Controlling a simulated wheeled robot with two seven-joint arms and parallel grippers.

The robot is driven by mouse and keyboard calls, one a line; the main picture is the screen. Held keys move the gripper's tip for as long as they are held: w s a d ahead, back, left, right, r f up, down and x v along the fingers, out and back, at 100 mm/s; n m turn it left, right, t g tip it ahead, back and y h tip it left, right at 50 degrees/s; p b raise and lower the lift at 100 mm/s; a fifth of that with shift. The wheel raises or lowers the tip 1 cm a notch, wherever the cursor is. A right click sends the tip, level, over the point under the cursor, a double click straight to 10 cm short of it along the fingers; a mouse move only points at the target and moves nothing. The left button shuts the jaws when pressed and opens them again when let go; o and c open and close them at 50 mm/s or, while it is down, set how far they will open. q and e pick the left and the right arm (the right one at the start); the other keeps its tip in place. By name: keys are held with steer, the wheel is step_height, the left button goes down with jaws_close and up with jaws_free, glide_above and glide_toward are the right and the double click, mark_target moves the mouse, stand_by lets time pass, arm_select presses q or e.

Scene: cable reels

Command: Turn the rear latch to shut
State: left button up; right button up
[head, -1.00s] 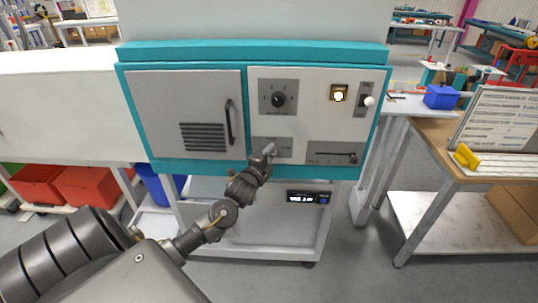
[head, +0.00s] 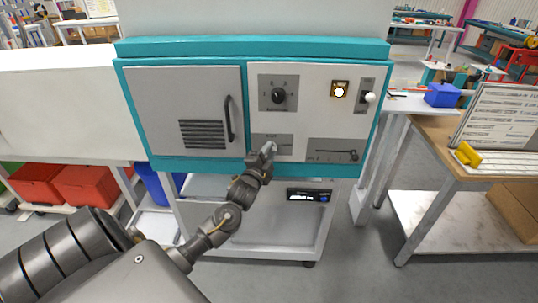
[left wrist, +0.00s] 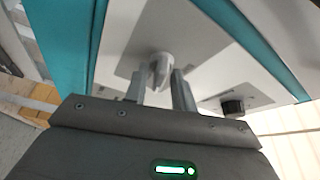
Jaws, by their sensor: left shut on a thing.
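The teal-edged cabinet (head: 180,58) faces me with a light control panel. Low on the panel is a grey plate (head: 285,142) that carries the latch. My left gripper (head: 269,149) is at this plate and covers most of the latch. In the left wrist view, the grey latch knob (left wrist: 160,72) sticks out from its plate between the two fingers of my left gripper (left wrist: 160,88). The fingers are shut on it. The latch's exact angle is hard to read. My right gripper is not in view.
Above the plate is a black rotary dial (head: 278,95). A door with a black handle (head: 230,118) is to the left. A cart (head: 260,238) stands below.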

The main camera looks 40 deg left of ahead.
arm_select(q)
steer(key=n+y+b, duration=0.1)
steer(key=n+y, duration=0.1)
steer(key=n, duration=0.4)
steer(key=n+y+b, duration=0.2)
steer(key=n+y, duration=0.1)
steer(key=n, duration=0.3)
steer(key=n+y+b, duration=0.2)
steer(key=n+y, duration=0.1)
steer(key=n, duration=0.3)
steer(key=shift+w+d+f+n+g, duration=0.2)
steer(key=shift+n+g, duration=0.2)
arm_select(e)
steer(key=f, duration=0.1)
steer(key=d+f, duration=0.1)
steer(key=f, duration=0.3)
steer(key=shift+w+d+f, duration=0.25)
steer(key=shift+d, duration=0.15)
arm_select(q)
steer(key=shift+y, duration=0.3)
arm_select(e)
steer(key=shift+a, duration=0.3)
arm_select(q)
steer(key=o, duration=0.7)
steer(key=shift+c, duration=0.2)
